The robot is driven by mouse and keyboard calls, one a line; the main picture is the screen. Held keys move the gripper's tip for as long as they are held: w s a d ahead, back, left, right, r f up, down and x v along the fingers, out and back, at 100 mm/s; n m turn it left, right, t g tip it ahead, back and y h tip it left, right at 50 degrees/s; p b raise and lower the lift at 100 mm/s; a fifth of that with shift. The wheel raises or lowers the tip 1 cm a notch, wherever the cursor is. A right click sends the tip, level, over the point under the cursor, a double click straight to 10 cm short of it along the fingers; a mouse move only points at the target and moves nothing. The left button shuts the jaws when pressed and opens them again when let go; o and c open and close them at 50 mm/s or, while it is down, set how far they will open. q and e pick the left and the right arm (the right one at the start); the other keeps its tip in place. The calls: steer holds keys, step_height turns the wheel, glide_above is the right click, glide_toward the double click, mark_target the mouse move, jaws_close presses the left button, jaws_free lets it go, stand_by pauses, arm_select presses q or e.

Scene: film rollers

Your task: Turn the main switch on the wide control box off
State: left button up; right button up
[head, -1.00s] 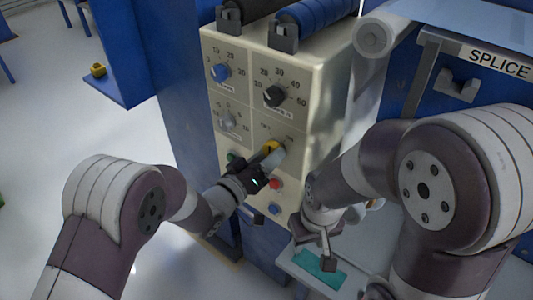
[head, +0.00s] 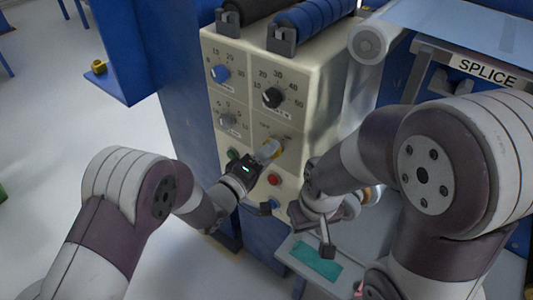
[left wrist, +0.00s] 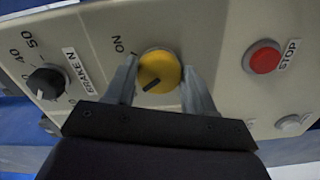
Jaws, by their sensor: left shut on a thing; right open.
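The wide control box (head: 305,95) is a cream box with dials and buttons in the head view. Its main switch is a round yellow knob (left wrist: 159,71), seen in the left wrist view with a dark mark pointing to its lower left. The "ON" label (left wrist: 118,45) lies up and left of the knob. My left gripper (left wrist: 160,84) is shut on the knob, one finger on each side. In the head view the left gripper (head: 267,152) mostly hides the knob. My right gripper (head: 326,245) is open and empty above the grey ledge, apart from the box.
A red stop button (left wrist: 264,57) is right of the knob in the left wrist view, and a black brake dial (left wrist: 47,82) is left. A green button (head: 233,154) lies close to the left gripper. A grey ledge with a teal piece (head: 317,262) lies below the right gripper.

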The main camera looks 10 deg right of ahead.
stand_by(0.5)
arm_select(q)
steer(key=o, duration=1.1)
steer(key=shift+c, duration=0.2)
steer(key=shift+a, duration=0.15)
steer(key=v, duration=1.2)
steer(key=shift+s+a, duration=0.15)
steer(key=shift+s, duration=0.1)
